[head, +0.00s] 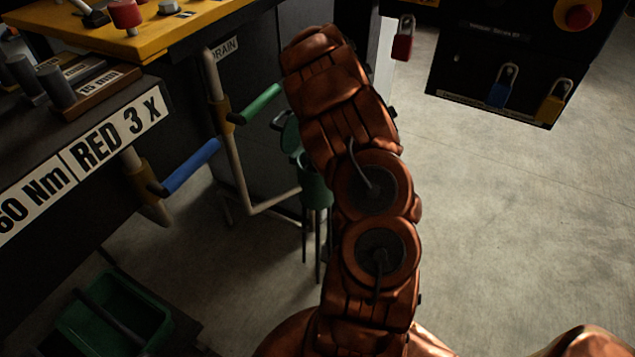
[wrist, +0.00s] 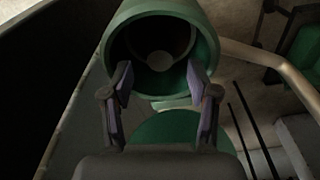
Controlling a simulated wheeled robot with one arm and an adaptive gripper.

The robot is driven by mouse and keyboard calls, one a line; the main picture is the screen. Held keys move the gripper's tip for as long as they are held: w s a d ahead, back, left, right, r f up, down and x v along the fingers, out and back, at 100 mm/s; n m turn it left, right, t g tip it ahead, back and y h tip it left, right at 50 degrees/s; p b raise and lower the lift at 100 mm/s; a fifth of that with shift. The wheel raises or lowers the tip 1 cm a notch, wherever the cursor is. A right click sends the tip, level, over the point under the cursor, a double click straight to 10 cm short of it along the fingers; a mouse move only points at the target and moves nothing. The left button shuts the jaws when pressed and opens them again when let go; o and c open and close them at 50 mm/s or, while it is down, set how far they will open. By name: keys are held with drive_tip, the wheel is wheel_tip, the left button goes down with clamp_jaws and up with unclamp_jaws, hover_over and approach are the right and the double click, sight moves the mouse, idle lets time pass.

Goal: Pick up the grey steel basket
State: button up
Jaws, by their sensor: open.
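I cannot clearly make out a grey steel basket in either view. In the wrist view a green round housing (wrist: 203,28) faces me with its mouth open. Its inside is dark, and a pale grey round shape (wrist: 159,61) shows deep within; I cannot tell whether this is the basket. My gripper (wrist: 160,82) is open, with its two fingers apart in front of the housing's mouth and nothing visible between them. In the head view the green housing on thin legs (head: 316,190) is partly behind my arm, and my gripper cannot be made out.
Pipes with a green handle (head: 259,104) and a blue handle (head: 190,167) stand left of the housing. A dark bench with a yellow top (head: 150,42) fills the left. A green bin (head: 80,325) is low left. A lock panel (head: 500,60) hangs upper right. The right floor is clear.

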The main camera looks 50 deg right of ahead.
drive_tip(key=shift+w+f+p, duration=0.2)
drive_tip(key=shift+f+p, duration=0.3)
drive_tip(key=shift+f, duration=1.6)
clamp_jaws()
